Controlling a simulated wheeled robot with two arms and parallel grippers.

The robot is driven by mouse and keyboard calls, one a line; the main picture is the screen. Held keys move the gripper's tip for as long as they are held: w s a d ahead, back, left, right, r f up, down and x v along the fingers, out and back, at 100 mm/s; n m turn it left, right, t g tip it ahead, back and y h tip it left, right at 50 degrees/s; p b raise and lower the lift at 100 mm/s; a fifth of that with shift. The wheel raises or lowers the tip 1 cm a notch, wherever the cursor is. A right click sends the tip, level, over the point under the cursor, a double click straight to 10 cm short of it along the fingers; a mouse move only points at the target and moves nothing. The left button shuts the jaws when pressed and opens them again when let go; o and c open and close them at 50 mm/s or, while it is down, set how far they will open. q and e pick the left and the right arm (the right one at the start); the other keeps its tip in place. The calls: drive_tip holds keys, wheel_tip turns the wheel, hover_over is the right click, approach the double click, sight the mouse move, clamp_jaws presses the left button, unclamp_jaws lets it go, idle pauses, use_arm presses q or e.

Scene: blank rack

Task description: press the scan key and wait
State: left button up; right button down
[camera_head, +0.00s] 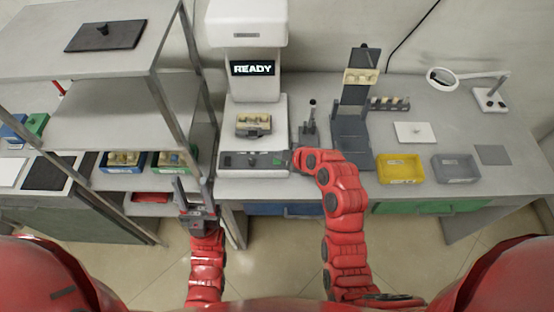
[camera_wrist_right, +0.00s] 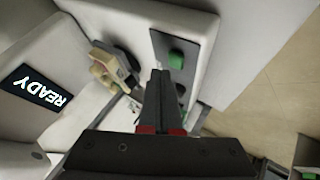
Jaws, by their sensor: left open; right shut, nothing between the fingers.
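The white scanner (camera_head: 246,22) stands at the back of the bench, and its screen (camera_head: 252,68) reads READY. The screen also shows in the right wrist view (camera_wrist_right: 40,86). A tan and grey part (camera_head: 253,124) sits on the scanner bed. A dark key panel (camera_head: 240,161) runs along the scanner's front. A raised green key (camera_wrist_right: 176,59) shows on it in the right wrist view. My right gripper (camera_wrist_right: 160,74) is shut and empty, its tips close to the green key; I cannot tell whether they touch. My left gripper (camera_head: 193,190) is open and empty, in front of the shelf rack.
A dark post fixture (camera_head: 352,120), a yellow bin (camera_head: 400,168) and a grey bin (camera_head: 455,168) stand right of the scanner. A magnifier lamp (camera_head: 442,80) is at the back right. The shelf rack's post (camera_head: 171,95) rises near my left gripper.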

sight(280, 162)
idle(0.4)
drive_tip(key=shift+f+b, duration=0.4)
drive_tip(key=shift+b, duration=0.45)
drive_tip(key=shift+f+b, duration=0.45)
drive_tip(key=shift+b, duration=0.25)
idle(0.4)
idle(0.3)
drive_tip(key=shift+r, duration=0.85)
drive_tip(key=shift+r, duration=2.5)
